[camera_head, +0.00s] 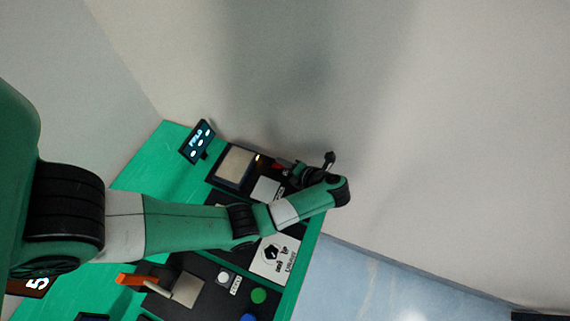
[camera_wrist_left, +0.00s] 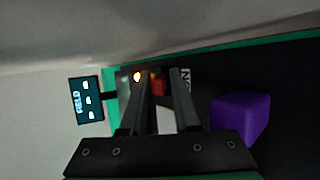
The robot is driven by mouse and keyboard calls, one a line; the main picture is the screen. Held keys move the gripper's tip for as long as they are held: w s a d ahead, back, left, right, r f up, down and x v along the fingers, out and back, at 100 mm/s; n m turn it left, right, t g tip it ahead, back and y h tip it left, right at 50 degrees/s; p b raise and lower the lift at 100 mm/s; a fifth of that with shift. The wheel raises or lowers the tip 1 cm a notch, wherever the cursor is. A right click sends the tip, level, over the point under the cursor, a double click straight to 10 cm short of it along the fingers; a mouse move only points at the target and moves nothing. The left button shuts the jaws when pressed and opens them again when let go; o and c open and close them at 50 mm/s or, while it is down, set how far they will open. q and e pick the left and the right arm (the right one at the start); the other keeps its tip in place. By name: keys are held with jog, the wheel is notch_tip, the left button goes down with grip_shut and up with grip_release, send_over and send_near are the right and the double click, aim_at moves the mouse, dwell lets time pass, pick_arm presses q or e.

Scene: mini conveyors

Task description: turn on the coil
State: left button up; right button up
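A small red part (camera_head: 280,165), perhaps the coil's switch, stands on the dark panel near the wall. My left gripper (camera_head: 288,168) is close beside it, partly hidden by my own wrist. In the left wrist view, the red part (camera_wrist_left: 158,86) shows between the two fingers of my left gripper (camera_wrist_left: 164,78), with gaps to either side; I cannot tell whether it touches a finger. The gripper looks open. A screen reading FIELD (camera_head: 198,141) stands at the back. My right gripper is out of view.
A purple block (camera_wrist_left: 240,116) lies right of the fingers in the wrist view. A pale square pad (camera_head: 235,164) sits near the screen. A green button (camera_head: 258,295) and an orange bar (camera_head: 137,281) are at the front. The wall rises close behind the panel.

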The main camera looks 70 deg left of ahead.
pick_arm(q)
jog(key=p+v, duration=0.1)
jog(key=v, duration=0.4)
jog(key=shift+w+r, duration=0.1)
jog(key=shift+r, duration=0.1)
jog(key=p+v, duration=0.4)
jog(key=v, duration=0.2)
jog(key=shift+d+p, duration=0.25)
jog(key=shift+p, duration=0.1)
